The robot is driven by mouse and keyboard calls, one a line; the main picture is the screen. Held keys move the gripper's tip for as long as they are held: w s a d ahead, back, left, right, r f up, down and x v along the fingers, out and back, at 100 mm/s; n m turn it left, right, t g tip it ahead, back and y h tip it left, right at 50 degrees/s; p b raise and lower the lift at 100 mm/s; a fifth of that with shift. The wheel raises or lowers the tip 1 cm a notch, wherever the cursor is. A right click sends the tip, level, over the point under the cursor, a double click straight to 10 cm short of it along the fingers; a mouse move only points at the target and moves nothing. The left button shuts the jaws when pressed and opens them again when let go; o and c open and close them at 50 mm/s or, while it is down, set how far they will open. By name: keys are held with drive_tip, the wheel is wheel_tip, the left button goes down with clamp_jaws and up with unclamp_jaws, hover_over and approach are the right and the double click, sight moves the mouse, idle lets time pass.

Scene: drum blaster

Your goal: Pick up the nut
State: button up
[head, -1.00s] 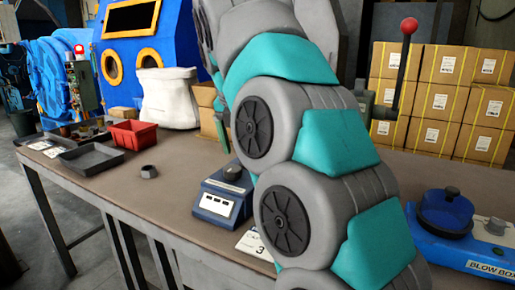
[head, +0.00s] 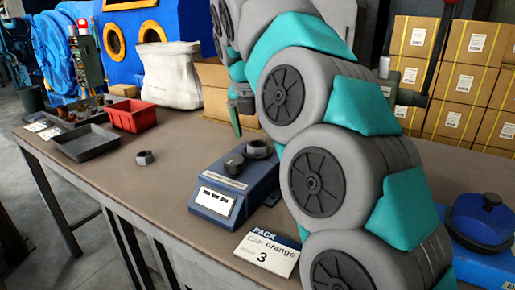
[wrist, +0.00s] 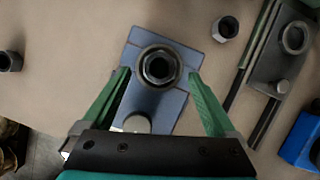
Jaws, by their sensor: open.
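A grey hex nut (head: 145,158) lies on the table left of the blue scale (head: 217,203). Another dark nut or ring (head: 258,148) sits on the scale's top, with a short grey cylinder (head: 233,163) beside it. In the wrist view a hex nut (wrist: 160,67) sits on the scale (wrist: 182,100), between and beyond the fingers of my gripper (wrist: 160,74). The gripper is open and empty, and I cannot tell its height above the nut. In the head view one green finger (head: 236,120) shows; my arm hides the rest.
A red bin (head: 132,116) and a grey tray (head: 86,143) stand at the left. A white sack (head: 172,75) and an open carton (head: 215,88) are behind. A blue device (head: 480,225) is at the right.

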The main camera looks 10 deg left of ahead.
sight(257, 148)
drive_tip(key=shift+x, duration=1.65)
clamp_jaws()
